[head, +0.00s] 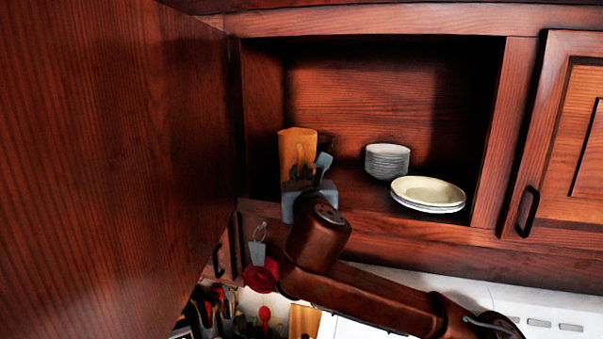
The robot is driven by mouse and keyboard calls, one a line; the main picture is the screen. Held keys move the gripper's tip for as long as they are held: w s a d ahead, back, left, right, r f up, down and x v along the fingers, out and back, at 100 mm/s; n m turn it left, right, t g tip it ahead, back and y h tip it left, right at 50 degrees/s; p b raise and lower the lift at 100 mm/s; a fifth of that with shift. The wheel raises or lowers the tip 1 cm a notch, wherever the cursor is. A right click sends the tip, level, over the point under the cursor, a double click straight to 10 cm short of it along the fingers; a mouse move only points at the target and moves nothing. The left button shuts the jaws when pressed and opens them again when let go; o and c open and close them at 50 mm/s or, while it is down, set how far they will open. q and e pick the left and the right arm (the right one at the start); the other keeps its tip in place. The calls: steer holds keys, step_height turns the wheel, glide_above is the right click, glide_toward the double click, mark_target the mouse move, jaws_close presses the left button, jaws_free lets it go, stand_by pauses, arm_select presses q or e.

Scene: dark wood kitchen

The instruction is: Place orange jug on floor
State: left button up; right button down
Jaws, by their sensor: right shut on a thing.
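The orange jug (294,146) stands upright at the left of the open cupboard's shelf. My right gripper (307,170) reaches in from below and is shut on the jug's near side. The fingers and my wrist hide the jug's lower part, so I cannot tell whether its base touches the shelf. My left gripper is not in view. The floor is not in view.
The open cupboard door (110,150) fills the left side. A stack of bowls (387,161) and a stack of plates (428,191) stand on the shelf to the right of the jug. Below are utensils (213,308) and a red pan (262,274).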

steer(key=c, duration=2.1)
jaws_free()
steer(key=shift+r, duration=0.1)
steer(key=shift+s+d+b, duration=0.4)
steer(key=shift+s+b, duration=0.4)
steer(key=shift+s, duration=1.2)
steer(key=shift+s+d+b, duration=0.4)
steer(key=shift+s+b, duration=0.45)
steer(key=shift+s, duration=1.1)
steer(key=shift+s+d+b, duration=0.4)
steer(key=shift+s+b, duration=0.4)
steer(key=shift+s, duration=1.2)
